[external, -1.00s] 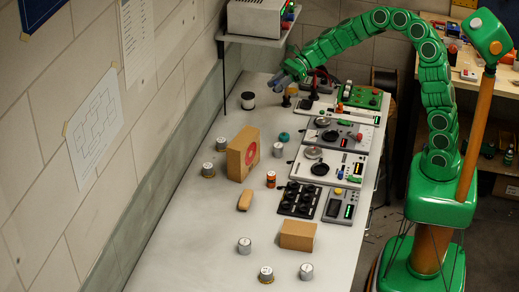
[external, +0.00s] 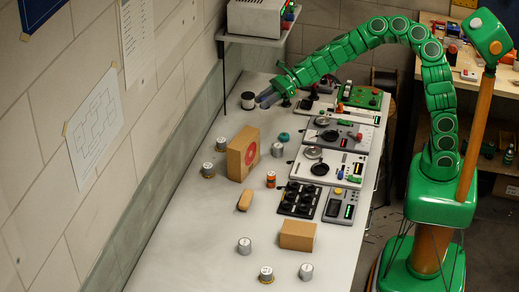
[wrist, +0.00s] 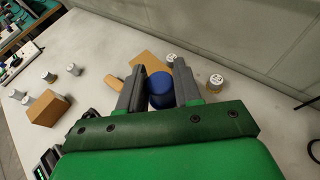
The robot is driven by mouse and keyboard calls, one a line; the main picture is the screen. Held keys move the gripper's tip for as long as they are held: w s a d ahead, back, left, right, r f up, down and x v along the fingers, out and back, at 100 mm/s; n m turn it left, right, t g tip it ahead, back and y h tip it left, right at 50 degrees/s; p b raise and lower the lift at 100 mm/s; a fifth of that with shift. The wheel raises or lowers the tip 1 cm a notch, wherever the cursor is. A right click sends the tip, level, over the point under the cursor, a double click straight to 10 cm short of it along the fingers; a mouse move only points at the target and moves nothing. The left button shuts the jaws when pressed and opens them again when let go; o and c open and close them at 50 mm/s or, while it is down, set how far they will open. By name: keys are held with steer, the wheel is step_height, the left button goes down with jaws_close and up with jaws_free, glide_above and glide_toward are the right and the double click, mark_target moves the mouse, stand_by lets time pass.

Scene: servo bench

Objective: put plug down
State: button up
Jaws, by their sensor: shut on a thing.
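The plug is a dark blue cylinder (wrist: 160,86) between the two grey fingers in the wrist view. My gripper (wrist: 158,78) is shut on it, one finger on each side. The plug is hard to tell from the fingers there. Its lower end is hidden, and I cannot tell its height above the bench.
The grey bench (external: 205,235) has clear room at left front. A tan box with a red ring (external: 241,155) stands nearer the camera than my gripper. Metal-capped cylinders (external: 208,170) are scattered around. Instrument panels (external: 325,165) line the right edge. A shelf with a device (external: 262,18) is behind.

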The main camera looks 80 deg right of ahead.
steer(key=s+a+m+t+h, duration=0.1)
steer(key=a+m+t+h, duration=0.1)
steer(key=a, duration=1.2)
steer(key=s+a+r+m+t+h, duration=0.1)
steer(key=s+a+h, duration=0.1)
steer(key=s+a, duration=0.5)
steer(key=s+a+r+m+h, duration=0.15)
steer(key=s+a, duration=0.25)
steer(key=a, duration=0.5)
step_height(320, 180, down, 12)
steer(key=shift+y, duration=0.25)
steer(key=w+a+f, duration=0.2)
steer(key=w+f, duration=0.1)
steer(key=w+a+f, duration=0.3)
steer(key=w, duration=0.1)
steer(key=w+a+f, duration=0.2)
steer(key=w+f, duration=0.1)
steer(key=w, duration=0.1)
steer(key=shift+a, duration=0.25)
steer(key=shift+w+a+f, duration=0.2)
steer(key=shift+w+f, duration=0.15)
steer(key=shift+f, duration=1.6)
steer(key=shift+f, duration=0.1)
